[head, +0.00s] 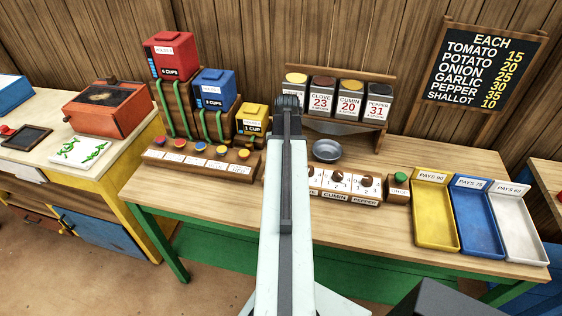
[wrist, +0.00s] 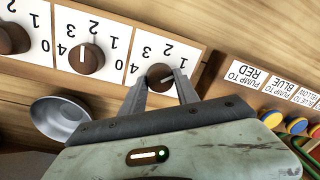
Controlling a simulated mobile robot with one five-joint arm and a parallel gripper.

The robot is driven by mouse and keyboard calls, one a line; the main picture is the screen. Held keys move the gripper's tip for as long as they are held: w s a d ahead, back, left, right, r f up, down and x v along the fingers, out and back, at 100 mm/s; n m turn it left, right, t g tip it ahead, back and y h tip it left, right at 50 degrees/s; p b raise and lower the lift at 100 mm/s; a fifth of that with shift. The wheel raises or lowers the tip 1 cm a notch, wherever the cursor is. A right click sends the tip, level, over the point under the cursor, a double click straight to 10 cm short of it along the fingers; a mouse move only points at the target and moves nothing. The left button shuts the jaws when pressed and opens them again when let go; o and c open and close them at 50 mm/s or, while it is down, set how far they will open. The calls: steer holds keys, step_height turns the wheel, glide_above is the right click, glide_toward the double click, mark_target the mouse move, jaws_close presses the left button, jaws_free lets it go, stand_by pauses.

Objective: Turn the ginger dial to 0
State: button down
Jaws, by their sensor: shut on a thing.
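My gripper (wrist: 164,82) is shut on a round brown dial in the wrist view, where the scene is upside down. This dial (wrist: 158,75) is at the end of its row nearest the pump labels, which fits the ginger dial; its name label is hidden. Its white card (wrist: 166,50) shows 4, 3, 2 and 1 from left to right; the 0 is not clear behind the finger. The pale pointer mark seems to point right and slightly up, near the 1; the exact reading is hard to tell. In the head view my arm hides the gripper and this dial.
Neighbouring dials (wrist: 87,59) stand close beside the gripped one. A grey bowl (head: 327,150) sits behind the dial row, below the spice rack (head: 342,124). A green button (head: 400,177) is at the row's right end. Pump buttons (head: 201,149) are to the left, pay trays (head: 437,222) to the right.

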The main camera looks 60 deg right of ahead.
steer(key=m, duration=0.4)
steer(key=shift+s, duration=0.1)
steer(key=shift+a+m+h, duration=0.1)
steer(key=shift+m+h, duration=0.2)
steer(key=shift+m, duration=1.8)
steer(key=c, duration=0.9)
jaws_free()
steer(key=shift+r, duration=0.1)
steer(key=r+p, duration=0.8)
steer(key=shift+s, duration=0.35)
steer(key=shift+f, duration=0.2)
